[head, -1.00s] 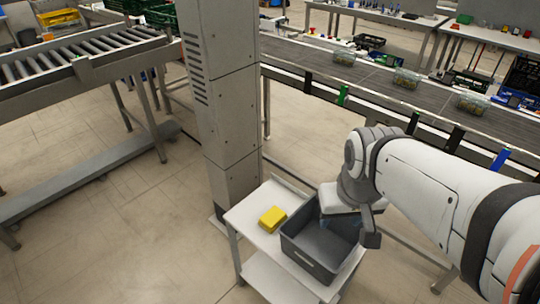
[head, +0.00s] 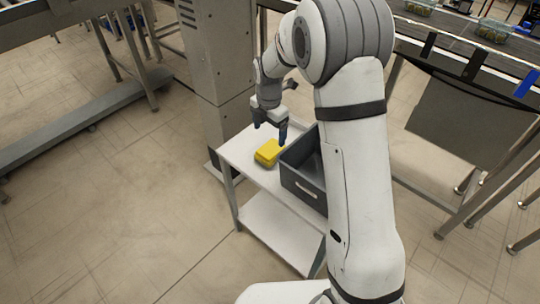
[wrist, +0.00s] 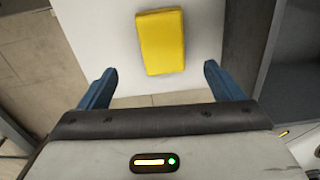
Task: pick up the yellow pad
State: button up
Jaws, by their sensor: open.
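The yellow pad (head: 268,152) lies flat on the white top of a small cart (head: 240,150), left of a grey crate. In the wrist view the yellow pad (wrist: 161,41) lies ahead of my fingertips, about midway between them. My gripper (head: 270,136) points down above the cart top, close to the pad. In the wrist view my gripper (wrist: 156,80) shows its two blue fingers spread wide apart with nothing between them. The whole pad is visible in the wrist view.
The grey crate (head: 303,189) stands right of the pad on the cart; its wall also shows in the wrist view (wrist: 250,45). A grey column (head: 212,60) rises behind the cart. A conveyor (head: 460,32) runs along the upper right.

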aim_at(271, 148)
notch_tip(271, 148, down, 3)
jog(key=shift+w+a+f+n, duration=0.1)
jog(key=shift+w+a+n, duration=0.05)
jog(key=shift+n, duration=0.25)
jog(key=f, duration=0.1)
jog(key=f+b, duration=0.1)
jog(key=f, duration=0.1)
jog(key=d+f, duration=0.1)
jog(key=f, duration=0.1)
jog(key=shift+f+b, duration=0.3)
jog(key=shift+c, duration=0.4)
jog(key=c, duration=1)
notch_tip(271, 148, up, 10)
jog(key=shift+r+p, duration=0.1)
jog(key=shift+p, duration=0.8)
